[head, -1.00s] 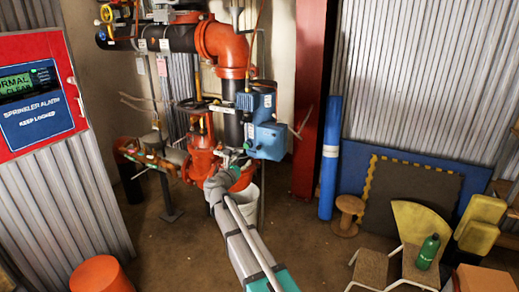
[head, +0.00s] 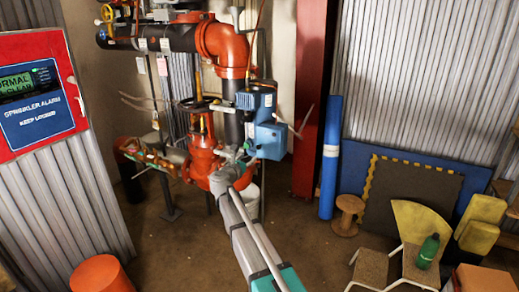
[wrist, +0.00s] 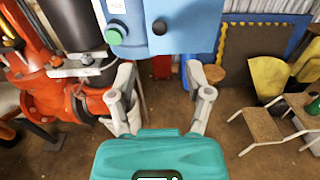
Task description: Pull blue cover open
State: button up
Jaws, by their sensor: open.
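The blue cover (head: 268,139) is the front of a blue box on the vertical pipe in the head view. In the head view my gripper (head: 243,162) is at the box's lower left, partly hidden by my own arm. I cannot tell whether a finger touches the box.
Orange pipes and valve bodies (head: 203,160) stand close on the left. A red column (head: 310,110) and an upright blue roll (head: 330,157) stand to the right. A stool (head: 421,262) with a green bottle (head: 428,251) is at lower right. Floor between is clear.

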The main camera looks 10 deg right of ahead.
aim_at(258, 148)
jog(key=x, duration=1)
jog(key=shift+c, duration=0.2)
grip_shut()
jog(key=shift+d, duration=0.15)
